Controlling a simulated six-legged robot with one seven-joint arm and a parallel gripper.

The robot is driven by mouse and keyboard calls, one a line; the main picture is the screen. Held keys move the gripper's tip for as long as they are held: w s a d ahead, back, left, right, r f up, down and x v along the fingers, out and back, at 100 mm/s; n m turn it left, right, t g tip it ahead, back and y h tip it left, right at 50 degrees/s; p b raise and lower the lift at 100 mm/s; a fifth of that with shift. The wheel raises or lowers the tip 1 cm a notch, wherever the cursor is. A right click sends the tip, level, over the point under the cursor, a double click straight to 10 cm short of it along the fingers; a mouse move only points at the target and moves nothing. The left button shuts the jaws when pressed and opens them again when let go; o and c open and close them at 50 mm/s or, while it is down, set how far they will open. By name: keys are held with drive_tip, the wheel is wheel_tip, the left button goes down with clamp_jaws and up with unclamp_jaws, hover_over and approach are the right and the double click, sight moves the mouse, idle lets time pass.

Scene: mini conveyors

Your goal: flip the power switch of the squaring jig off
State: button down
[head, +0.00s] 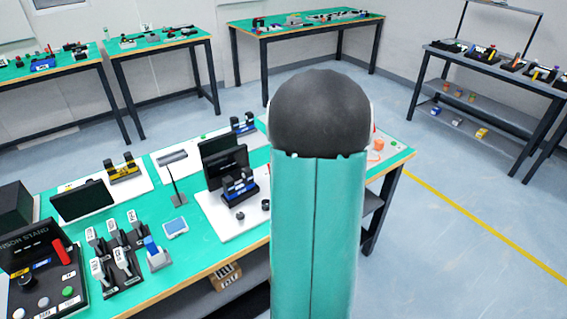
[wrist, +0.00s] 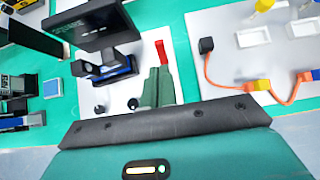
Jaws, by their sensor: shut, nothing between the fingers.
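A dark panel with small unreadable lettering (wrist: 85,28) stands on a white plate in the wrist view, with a blue-and-black fixture (wrist: 108,70) beside it. I cannot confirm from the lettering that this is the squaring jig. A small red upright part (wrist: 161,53), possibly its power switch, shows just beyond my fingertips; I cannot tell whether they touch it. My gripper (wrist: 158,80) is shut and empty, its greenish fingers over the plate. In the head view my arm hides the gripper. A similar red bit (head: 375,128) shows at the arm's right edge.
Two dark knobs (wrist: 132,104) sit near the fingers. To the right, a white board (wrist: 245,40) carries an orange cable (wrist: 228,86). In the head view the green bench (head: 205,262) holds several switch units (head: 122,258) and a tester panel (head: 50,260).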

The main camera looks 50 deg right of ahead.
drive_tip(key=r, duration=0.1)
drive_tip(key=s+r, duration=0.1)
drive_tip(key=r, duration=0.1)
drive_tip(key=shift+a, duration=0.2)
idle(0.4)
drive_tip(key=w+a+r+n+g+y, duration=0.15)
drive_tip(key=a+r+n, duration=0.25)
drive_tip(key=a+n, duration=0.85)
drive_tip(key=w+a+r+n+y, duration=0.1)
drive_tip(key=a+r+n+y, duration=0.35)
drive_tip(key=a, duration=1.25)
drive_tip(key=s+a+n+h, duration=0.1)
drive_tip(key=s+a+n, duration=0.5)
drive_tip(key=n, duration=0.5)
drive_tip(key=s+a+n+g+h, duration=0.1)
drive_tip(key=s+a+n+h, duration=0.1)
drive_tip(key=s+a+n, duration=0.5)
drive_tip(key=a+n, duration=0.2)
drive_tip(key=n, duration=0.2)
drive_tip(key=shift+a+r, duration=0.15)
drive_tip(key=shift+r, duration=0.25)
